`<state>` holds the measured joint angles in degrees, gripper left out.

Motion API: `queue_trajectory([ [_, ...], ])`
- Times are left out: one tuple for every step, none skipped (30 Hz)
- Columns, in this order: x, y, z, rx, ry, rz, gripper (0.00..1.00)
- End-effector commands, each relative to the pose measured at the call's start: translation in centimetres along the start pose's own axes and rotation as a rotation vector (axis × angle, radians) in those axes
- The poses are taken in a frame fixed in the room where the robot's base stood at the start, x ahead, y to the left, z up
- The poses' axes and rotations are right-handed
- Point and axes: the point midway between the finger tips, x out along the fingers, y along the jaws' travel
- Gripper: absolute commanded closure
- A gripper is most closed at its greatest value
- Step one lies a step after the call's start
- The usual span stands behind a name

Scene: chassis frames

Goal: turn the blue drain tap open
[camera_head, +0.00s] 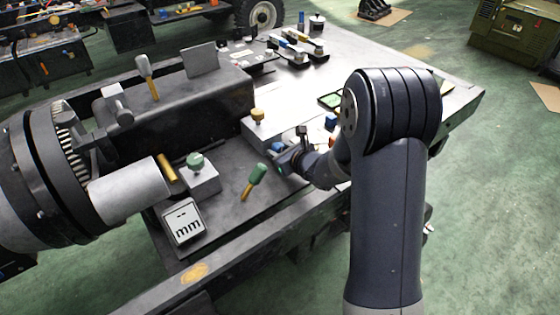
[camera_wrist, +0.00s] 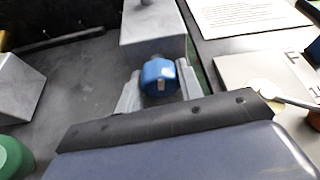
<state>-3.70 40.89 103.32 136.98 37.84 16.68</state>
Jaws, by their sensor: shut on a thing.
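The blue drain tap (camera_wrist: 158,72) is a small rounded blue knob with a pale mark, in the middle of the wrist view. It sits at the near side of a grey block (camera_wrist: 153,28). My gripper (camera_wrist: 160,86) has one grey finger on each side of the tap and is shut on it. I cannot make out the tap clearly there, and my wrist hides part of that area. How far the tap is turned cannot be told.
A green-handled tool (camera_head: 255,175) lies left of my gripper. A green knob (camera_head: 195,160) stands on another grey block. A large dark cylinder (camera_head: 60,175) fills the left. A printed sheet (camera_wrist: 245,15) lies right of the tap's block.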

Motion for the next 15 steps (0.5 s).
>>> queue_trajectory([
  [0.21,0.14,-0.53,-0.018,-0.002,-0.008,0.88],
  [0.21,0.15,-0.52,-0.029,-0.001,-0.012,0.88],
  [0.19,0.14,-0.47,-0.041,-0.001,-0.017,0.88],
  [0.17,0.14,-0.45,-0.049,-0.001,-0.021,0.88],
  [0.16,0.14,-0.44,-0.056,0.0,-0.024,0.88],
  [0.14,0.13,-0.4,-0.066,-0.001,-0.028,0.88],
  [0.13,0.12,-0.35,-0.073,-0.001,-0.03,0.88],
  [0.11,0.11,-0.32,-0.079,0.0,-0.033,0.88],
  [0.09,0.1,-0.31,-0.085,0.001,-0.036,0.88],
  [0.09,0.09,-0.29,-0.09,0.001,-0.038,0.88],
  [0.07,0.08,-0.27,-0.093,0.001,-0.039,0.88],
  [0.05,0.08,-0.22,-0.098,0.001,-0.041,0.88],
  [0.04,0.07,-0.19,-0.101,0.001,-0.042,0.88],
  [0.03,0.06,-0.16,-0.104,0.001,-0.043,0.88],
  [0.01,0.06,-0.12,-0.107,0.001,-0.044,0.88],
])
